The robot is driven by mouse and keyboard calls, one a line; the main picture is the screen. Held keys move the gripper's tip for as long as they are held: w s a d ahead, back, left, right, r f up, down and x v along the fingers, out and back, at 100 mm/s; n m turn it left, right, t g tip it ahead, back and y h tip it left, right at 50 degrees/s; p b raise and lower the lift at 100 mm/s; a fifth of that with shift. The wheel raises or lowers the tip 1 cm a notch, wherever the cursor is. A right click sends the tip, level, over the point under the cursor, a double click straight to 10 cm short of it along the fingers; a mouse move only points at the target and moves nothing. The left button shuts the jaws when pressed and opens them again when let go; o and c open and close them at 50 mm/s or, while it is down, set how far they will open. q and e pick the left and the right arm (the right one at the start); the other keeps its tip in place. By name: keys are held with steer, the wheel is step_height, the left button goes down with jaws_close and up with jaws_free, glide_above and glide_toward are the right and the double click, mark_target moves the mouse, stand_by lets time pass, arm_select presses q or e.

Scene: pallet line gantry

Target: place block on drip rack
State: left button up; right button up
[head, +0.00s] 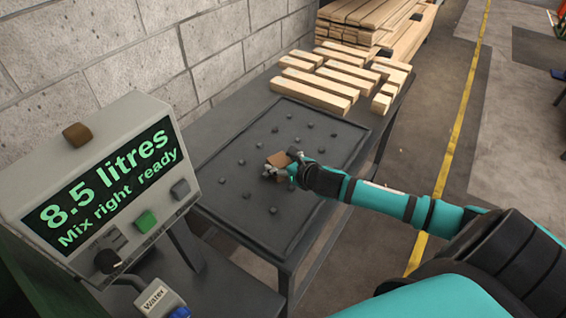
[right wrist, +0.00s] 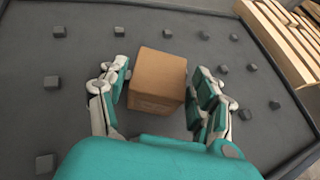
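The brown block (head: 278,159) is at the middle of the dark drip rack (head: 232,158), a flat tray with small raised studs. In the right wrist view the block (right wrist: 157,78) stands between the two fingers of my right gripper (right wrist: 160,72). Narrow gaps show on both sides, so the fingers are open around it and not pressed on it. The block appears to sit on the rack (right wrist: 85,85), but its underside is hidden. In the head view my right gripper (head: 281,170) partly covers the block. My left gripper is not in view.
Several wooden planks (head: 310,92) lie on the table behind the rack, with a bigger timber stack (head: 370,22) beyond. A console (head: 110,180) reading "8.5 litres, Mix right ready" stands front left, a small brown piece (head: 77,134) on top. A block wall runs behind.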

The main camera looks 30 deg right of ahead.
steer(key=shift+o, duration=0.7)
steer(key=shift+s+r, duration=0.15)
steer(key=v, duration=1.1)
steer(key=shift+s+r, duration=0.2)
steer(key=shift+s, duration=0.15)
